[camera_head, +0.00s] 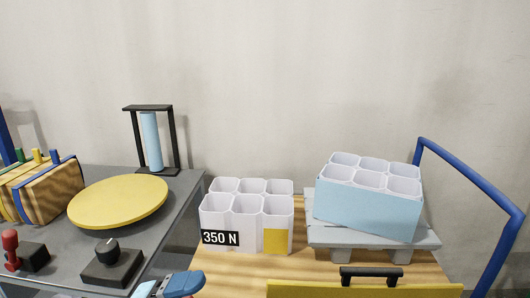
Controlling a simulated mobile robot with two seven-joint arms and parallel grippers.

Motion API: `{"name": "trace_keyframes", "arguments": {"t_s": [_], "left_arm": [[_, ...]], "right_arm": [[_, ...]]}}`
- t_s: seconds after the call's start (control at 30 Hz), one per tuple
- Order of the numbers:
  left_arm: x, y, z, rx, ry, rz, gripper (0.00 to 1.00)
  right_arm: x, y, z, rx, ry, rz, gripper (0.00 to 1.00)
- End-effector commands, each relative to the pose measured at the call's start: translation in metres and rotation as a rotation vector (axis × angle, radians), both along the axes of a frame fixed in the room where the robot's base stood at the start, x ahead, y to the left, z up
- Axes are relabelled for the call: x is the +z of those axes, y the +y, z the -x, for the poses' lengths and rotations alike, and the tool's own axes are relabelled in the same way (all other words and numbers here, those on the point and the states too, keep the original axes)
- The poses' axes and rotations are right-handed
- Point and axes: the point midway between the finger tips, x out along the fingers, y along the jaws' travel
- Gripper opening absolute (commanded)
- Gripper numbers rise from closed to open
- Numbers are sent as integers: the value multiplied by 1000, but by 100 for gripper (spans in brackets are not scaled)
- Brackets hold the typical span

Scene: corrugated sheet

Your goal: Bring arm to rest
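A blue and pale-blue part (180,284) pokes in at the bottom edge, left of centre, in front of the tables. It looks like the tip of my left gripper, but most of it is cut off by the frame. I cannot tell whether it is open or shut, and I see nothing clearly held in it. My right gripper and both arms are out of view.
A grey table (180,215) at left bears a yellow disc (118,201), a black knob box (112,264), a red-handled lever (11,249) and a black frame (174,140). White cell blocks (215,220) and a blue-sided block (365,212) on a grey pallet (330,235) stand right.

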Motion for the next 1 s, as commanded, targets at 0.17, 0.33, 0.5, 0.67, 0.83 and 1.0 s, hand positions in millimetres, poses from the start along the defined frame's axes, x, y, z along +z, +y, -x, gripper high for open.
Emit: {"name": "trace_keyframes", "arguments": {"t_s": [0.17,0.33,0.5,0.67,0.83,1.0], "left_arm": [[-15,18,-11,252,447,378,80],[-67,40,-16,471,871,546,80],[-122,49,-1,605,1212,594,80],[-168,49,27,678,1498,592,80],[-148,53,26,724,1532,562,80],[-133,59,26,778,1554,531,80]], "right_arm": [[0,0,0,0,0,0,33],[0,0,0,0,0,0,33],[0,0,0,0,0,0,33],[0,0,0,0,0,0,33],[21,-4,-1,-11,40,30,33],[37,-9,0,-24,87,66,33]]}}
